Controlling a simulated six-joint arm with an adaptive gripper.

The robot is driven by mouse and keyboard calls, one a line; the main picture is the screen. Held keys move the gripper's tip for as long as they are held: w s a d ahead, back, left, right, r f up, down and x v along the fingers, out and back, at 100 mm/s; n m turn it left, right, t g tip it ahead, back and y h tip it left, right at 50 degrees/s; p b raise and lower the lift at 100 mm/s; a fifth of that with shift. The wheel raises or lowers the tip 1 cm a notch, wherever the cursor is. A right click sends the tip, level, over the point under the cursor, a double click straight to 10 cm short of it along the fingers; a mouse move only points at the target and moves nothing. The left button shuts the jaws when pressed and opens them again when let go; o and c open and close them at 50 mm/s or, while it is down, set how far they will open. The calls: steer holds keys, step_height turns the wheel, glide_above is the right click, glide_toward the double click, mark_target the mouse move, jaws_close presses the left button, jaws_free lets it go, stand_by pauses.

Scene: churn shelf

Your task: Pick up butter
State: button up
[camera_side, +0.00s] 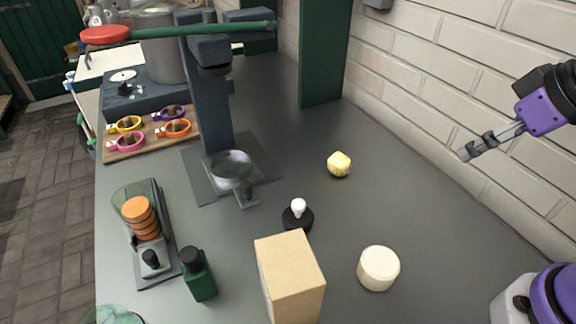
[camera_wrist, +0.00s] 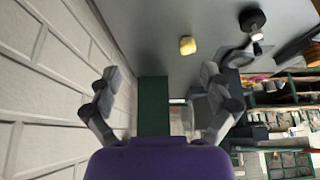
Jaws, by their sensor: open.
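The butter looks like a small pale-yellow block with rounded edges (camera_side: 339,164). It lies on the grey counter (camera_side: 300,140) between the wall and the grey press stand. It also shows in the wrist view (camera_wrist: 187,46), above the gap between my fingers. My gripper (camera_side: 466,152) is at the right of the side view, raised over the counter near the wall and apart from the butter. In the wrist view my gripper (camera_wrist: 158,82) has its two fingers spread wide with nothing between them.
A black tamper with a white knob (camera_side: 298,214), a tan box (camera_side: 289,276) and a cream cylinder (camera_side: 378,268) stand nearer the camera. A grey press stand (camera_side: 210,110) and a green post (camera_side: 322,50) rise beyond. A white brick wall (camera_side: 440,70) borders the counter.

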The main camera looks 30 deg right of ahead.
steer(key=n+y, duration=0.3)
glide_toward(342, 158)
steer(key=x, duration=0.5)
steer(key=shift+w+r, duration=0.1)
steer(key=shift+w, duration=0.1)
steer(key=x, duration=0.5)
steer(key=shift+a+f, duration=0.1)
steer(key=shift+f, duration=0.3)
steer(key=shift+s, duration=0.1)
steer(key=c, duration=1.3)
